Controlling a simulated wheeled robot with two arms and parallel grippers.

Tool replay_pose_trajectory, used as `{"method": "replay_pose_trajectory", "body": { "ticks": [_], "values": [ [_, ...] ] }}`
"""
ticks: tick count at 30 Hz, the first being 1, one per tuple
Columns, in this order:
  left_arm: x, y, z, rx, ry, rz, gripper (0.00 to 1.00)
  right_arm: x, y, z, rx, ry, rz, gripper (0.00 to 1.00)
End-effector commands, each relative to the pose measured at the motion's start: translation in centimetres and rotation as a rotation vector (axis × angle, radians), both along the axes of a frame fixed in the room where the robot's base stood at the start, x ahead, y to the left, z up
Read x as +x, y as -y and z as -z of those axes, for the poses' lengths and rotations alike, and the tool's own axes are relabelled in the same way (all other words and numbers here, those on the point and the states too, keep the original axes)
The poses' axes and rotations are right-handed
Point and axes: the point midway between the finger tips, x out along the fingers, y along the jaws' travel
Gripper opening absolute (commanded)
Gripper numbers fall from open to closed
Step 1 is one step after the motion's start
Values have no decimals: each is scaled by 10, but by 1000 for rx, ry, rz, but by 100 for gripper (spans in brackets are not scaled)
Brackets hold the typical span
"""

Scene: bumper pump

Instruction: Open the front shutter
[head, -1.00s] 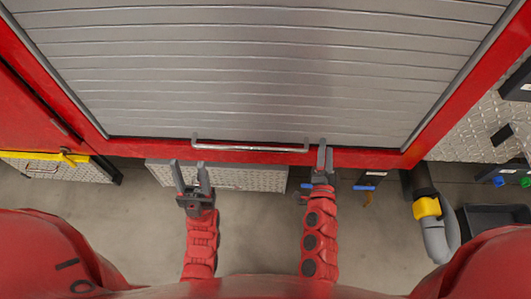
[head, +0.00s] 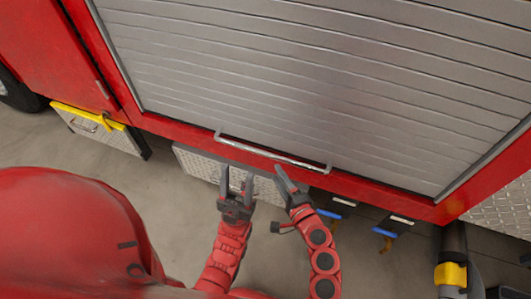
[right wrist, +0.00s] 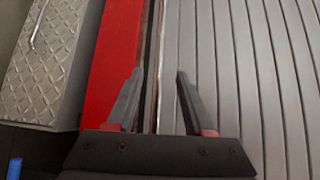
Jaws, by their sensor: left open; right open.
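The grey slatted front shutter (head: 300,80) is down against its red sill (head: 200,137). Its silver bar handle (head: 270,152) runs along the bottom edge, and a narrow strip that looks like this handle also shows in the right wrist view (right wrist: 160,60). My left gripper (head: 237,177) is open and empty, pointing up at the sill below the handle's left half. My right gripper (head: 283,178) is open just below the handle's middle. In the right wrist view its fingers (right wrist: 158,85) lie either side of the strip, over sill and slats. Contact cannot be told.
A yellow-topped metal box (head: 100,128) juts out at the left. A diamond-plate step (head: 200,164) lies under the sill behind my left gripper. Blue-handled valves (head: 330,213) and a yellow-collared hose (head: 450,274) are at the lower right. The floor at left is clear.

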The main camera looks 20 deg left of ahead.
Motion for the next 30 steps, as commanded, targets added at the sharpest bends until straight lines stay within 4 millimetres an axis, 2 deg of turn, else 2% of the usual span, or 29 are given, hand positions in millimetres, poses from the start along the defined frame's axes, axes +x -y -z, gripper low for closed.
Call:
{"method": "replay_pose_trajectory", "body": {
  "ticks": [9,13,21,29,30],
  "values": [
    [0,0,0,0,0,0,50,48,-46,9,0,1,-3,52],
    [0,0,1,0,0,0,50,63,-60,12,-1,2,0,52],
    [0,0,3,0,0,0,50,77,-71,15,-1,1,5,52],
    [0,0,3,0,0,0,50,78,-72,15,-2,1,5,52],
    [0,0,3,0,0,0,50,78,-72,15,-2,1,5,48]
  ]
}}
